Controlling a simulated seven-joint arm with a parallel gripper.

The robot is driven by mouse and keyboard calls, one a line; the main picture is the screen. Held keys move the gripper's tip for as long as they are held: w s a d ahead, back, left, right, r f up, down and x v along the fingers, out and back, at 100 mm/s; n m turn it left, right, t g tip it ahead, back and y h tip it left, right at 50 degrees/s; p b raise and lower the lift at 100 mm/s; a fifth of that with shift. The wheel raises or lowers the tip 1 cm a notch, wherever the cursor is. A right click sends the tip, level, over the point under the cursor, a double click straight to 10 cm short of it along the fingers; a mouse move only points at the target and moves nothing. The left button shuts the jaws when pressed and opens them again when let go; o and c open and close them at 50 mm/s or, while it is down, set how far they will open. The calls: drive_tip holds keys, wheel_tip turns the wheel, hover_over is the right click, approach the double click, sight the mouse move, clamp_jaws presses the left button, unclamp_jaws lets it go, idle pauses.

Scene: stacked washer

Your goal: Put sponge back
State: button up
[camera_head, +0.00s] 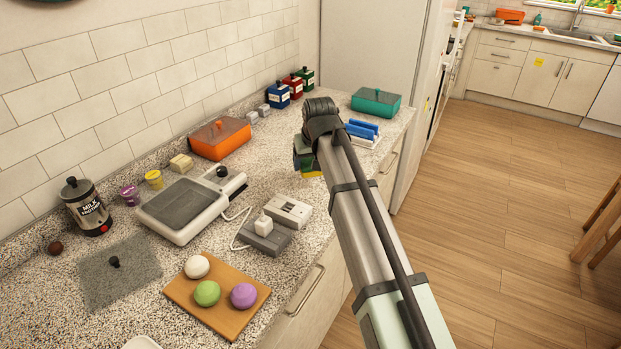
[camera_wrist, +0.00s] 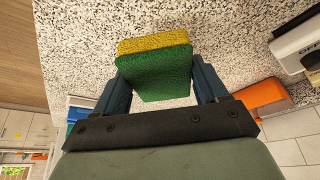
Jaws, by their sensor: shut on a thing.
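My gripper (camera_wrist: 153,85) is shut on a green-and-yellow sponge (camera_wrist: 155,65), with one dark blue finger at each side of it. In the wrist view the green side faces the camera and the yellow layer is at the far edge, with speckled counter behind. In the head view my gripper (camera_head: 307,158) hangs over the counter, and only a small part of the sponge (camera_head: 313,174) shows. A blue-and-white holder-like item (camera_head: 362,130) stands on the counter to the right of my gripper; whether it is the sponge's place I cannot tell.
A teal lidded box (camera_head: 376,103) is behind the blue-and-white item. An orange box (camera_head: 220,138), a grey-topped appliance (camera_head: 185,205) and grey-and-white blocks (camera_head: 268,236) stand to the left. Blue, red and green canisters (camera_head: 292,86) line the wall. The counter's right edge drops to the floor.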

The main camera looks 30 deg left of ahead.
sight(311, 186)
drive_tip(key=shift+f, duration=2.85)
drive_tip(key=shift+f, duration=0.1)
drive_tip(key=o, duration=1)
drive_tip(key=v, duration=1.2)
